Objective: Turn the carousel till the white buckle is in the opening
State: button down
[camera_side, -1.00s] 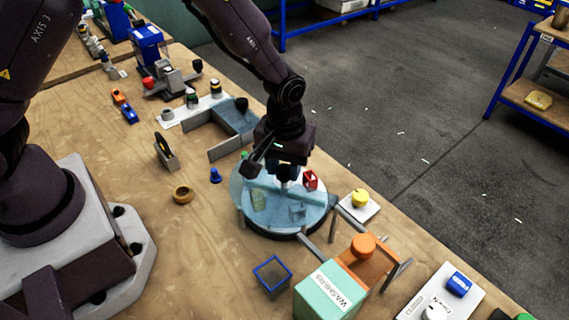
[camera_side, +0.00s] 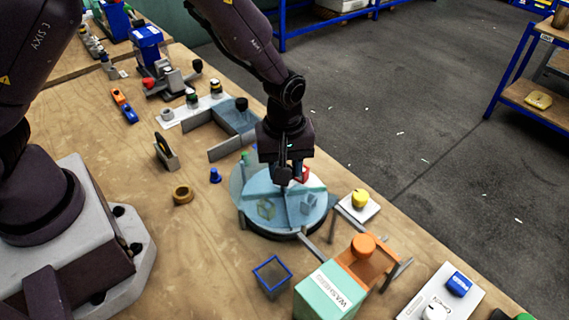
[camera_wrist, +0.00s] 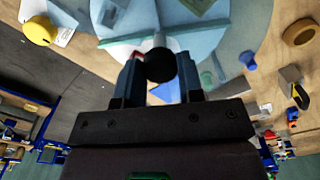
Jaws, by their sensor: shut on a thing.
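The carousel (camera_side: 262,226) is a round, pale blue turntable split by upright dividers, under a see-through cover. My gripper (camera_side: 285,178) points down over its middle. In the wrist view its fingers (camera_wrist: 160,68) are on both sides of a black round knob (camera_wrist: 162,62) at the hub and shut on it. A red piece (camera_side: 303,172) sits by the gripper at the carousel's far right. A pale outlined piece (camera_side: 266,209) and a blue-grey piece (camera_side: 309,204) sit in the near part. I cannot tell which piece is the white buckle, nor where the opening is.
A yellow button (camera_side: 360,198) on a white plate stands right of the carousel. A green and orange box (camera_side: 330,290) and a blue-rimmed bin (camera_side: 272,277) stand in front. A blue peg (camera_side: 215,175) and a brass ring (camera_side: 182,194) lie to the left.

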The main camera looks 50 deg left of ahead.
jog(key=shift+n, duration=3.6)
jog(key=shift+d+n, duration=0.1)
jog(key=shift+n, duration=3.6)
jog(key=c, duration=0.8)
grip_release()
jog(key=shift+o, duration=0.2)
notch_tip(320, 180, up, 13)
